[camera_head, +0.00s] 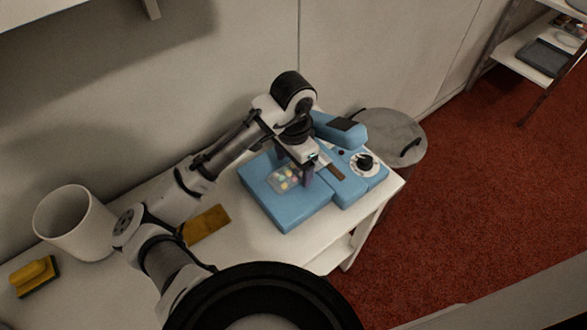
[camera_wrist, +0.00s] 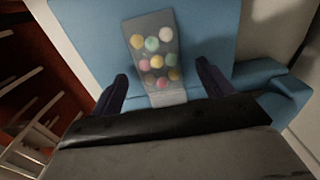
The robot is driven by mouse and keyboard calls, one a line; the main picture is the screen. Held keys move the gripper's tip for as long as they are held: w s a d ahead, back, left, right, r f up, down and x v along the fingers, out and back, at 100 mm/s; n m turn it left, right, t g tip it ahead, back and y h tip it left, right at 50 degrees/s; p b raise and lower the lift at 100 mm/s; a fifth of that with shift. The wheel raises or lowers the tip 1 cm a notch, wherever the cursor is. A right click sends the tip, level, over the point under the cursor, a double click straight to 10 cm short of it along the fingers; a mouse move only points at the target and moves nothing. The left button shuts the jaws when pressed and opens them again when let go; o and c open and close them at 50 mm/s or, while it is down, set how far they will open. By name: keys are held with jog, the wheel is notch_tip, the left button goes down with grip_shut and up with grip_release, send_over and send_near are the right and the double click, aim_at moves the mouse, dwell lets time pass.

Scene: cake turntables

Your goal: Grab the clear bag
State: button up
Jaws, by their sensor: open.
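The clear bag (camera_head: 283,180) holds several round pastel pieces. It lies on the flat blue platform of a device on the white table. In the wrist view the clear bag (camera_wrist: 154,48) sits ahead of and between my two dark fingers, its narrow lower end nearest them. My gripper (camera_head: 307,172) is over the blue platform next to the bag. In the wrist view my gripper (camera_wrist: 162,80) is open, with one finger on each side of the bag's lower end. I cannot tell how far the fingertips are above the platform.
The blue device (camera_head: 287,213) has a raised arm and a dial at its right. A white pot (camera_head: 73,222), a yellow-handled brush (camera_head: 35,275) and a yellow-brown flat piece (camera_head: 207,225) are on the white table (camera_head: 240,240). A round grey lidded bin (camera_head: 398,128) stands behind the table's right end.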

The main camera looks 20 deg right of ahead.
jog(key=shift+f, duration=0.45)
jog(key=c, duration=1.1)
jog(key=shift+c, duration=0.2)
jog(key=shift+r, duration=0.15)
jog(key=shift+c, duration=0.5)
